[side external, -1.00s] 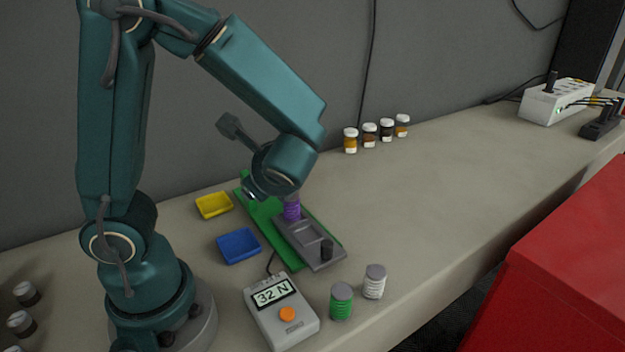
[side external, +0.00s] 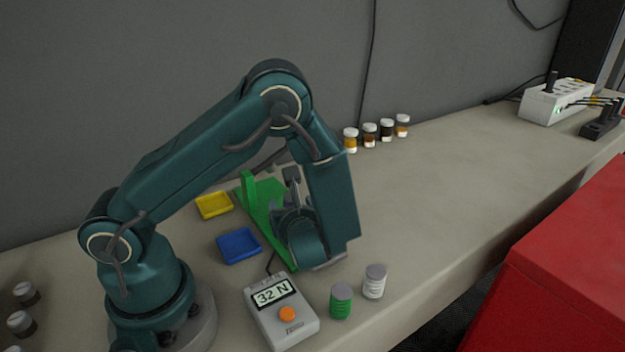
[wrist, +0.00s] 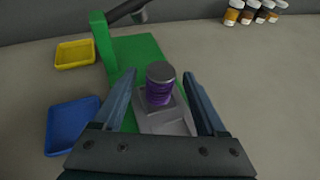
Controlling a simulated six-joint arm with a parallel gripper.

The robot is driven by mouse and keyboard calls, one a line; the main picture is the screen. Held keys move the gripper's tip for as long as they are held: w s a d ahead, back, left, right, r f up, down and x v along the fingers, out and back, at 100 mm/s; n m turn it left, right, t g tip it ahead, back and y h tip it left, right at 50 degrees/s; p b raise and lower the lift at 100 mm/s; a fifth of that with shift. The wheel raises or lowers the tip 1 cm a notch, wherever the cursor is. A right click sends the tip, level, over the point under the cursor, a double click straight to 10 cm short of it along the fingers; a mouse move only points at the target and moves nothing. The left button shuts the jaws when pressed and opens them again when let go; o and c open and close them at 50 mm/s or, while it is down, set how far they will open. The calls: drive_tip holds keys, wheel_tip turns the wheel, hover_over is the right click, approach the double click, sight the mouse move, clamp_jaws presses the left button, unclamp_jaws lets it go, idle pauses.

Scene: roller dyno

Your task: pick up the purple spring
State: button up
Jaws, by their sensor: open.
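The purple spring (wrist: 158,92), with a grey cap on top, stands upright on a grey block (wrist: 165,124) on the green base (wrist: 140,50) in the wrist view. My gripper (wrist: 162,85) is open, with one blue-grey finger on each side of the spring. Gaps show between the fingers and the spring. In the side view my arm and gripper (side external: 292,215) are over the green base (side external: 257,215), and the spring is hidden behind them.
A yellow tray (side external: 213,205) and a blue tray (side external: 239,246) lie left of the base. A force meter (side external: 281,312) reading 32 N, a green spring (side external: 341,302) and a white spring (side external: 374,282) stand in front. Several jars (side external: 370,134) stand by the wall.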

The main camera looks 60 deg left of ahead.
drive_tip(key=shift+w+a+f, duration=0.1)
drive_tip(key=shift+a+f, duration=0.05)
drive_tip(key=shift+a, duration=0.2)
clamp_jaws()
